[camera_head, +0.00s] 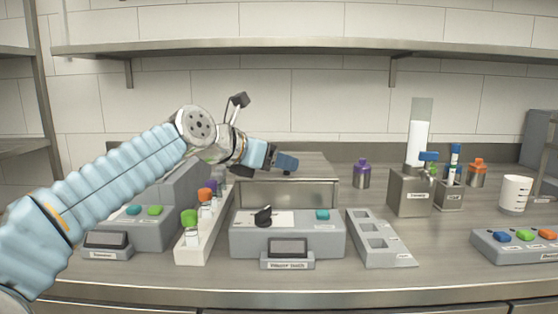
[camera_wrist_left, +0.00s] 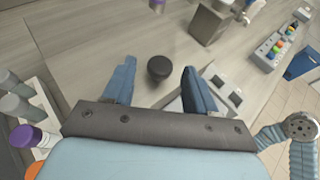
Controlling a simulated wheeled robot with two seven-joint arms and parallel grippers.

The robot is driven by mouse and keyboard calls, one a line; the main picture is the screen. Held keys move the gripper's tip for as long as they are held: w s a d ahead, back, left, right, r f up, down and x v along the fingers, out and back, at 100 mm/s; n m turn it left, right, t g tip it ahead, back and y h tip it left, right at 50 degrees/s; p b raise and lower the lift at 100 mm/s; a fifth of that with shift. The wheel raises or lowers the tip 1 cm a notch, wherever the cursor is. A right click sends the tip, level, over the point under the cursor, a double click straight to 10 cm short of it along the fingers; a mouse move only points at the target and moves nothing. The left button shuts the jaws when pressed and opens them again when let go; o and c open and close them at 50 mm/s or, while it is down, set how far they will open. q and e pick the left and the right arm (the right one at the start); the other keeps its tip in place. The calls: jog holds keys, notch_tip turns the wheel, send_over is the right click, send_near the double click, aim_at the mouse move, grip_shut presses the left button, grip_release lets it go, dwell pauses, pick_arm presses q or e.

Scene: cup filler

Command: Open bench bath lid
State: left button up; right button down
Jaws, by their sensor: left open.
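The bench bath (camera_head: 288,193) is a steel box behind a grey control panel (camera_head: 287,233) with a black dial and a teal button. Its flat lid (camera_head: 318,166) lies level on top and looks closed. My left gripper (camera_head: 287,162) is over the lid, fingers pointing right in the head view. In the left wrist view its blue fingers are open and apart, with a dark round lid knob (camera_wrist_left: 160,68) showing between them and slightly beyond. I cannot tell whether the fingers touch it. The knob is hidden in the head view. My right gripper is not in view.
Left of the bath stands a white rack (camera_head: 191,247) of capped vials. To the right are an empty grey slotted holder (camera_head: 379,240), a purple-capped bottle (camera_head: 362,174), a steel container (camera_head: 409,192) and a white cup (camera_head: 515,194). A shelf (camera_head: 300,47) runs above.

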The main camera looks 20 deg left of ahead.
pick_arm(q)
jog(key=shift+w+d+f, duration=0.2)
jog(key=shift+w, duration=0.15)
jog(key=shift+c, duration=0.3)
grip_shut()
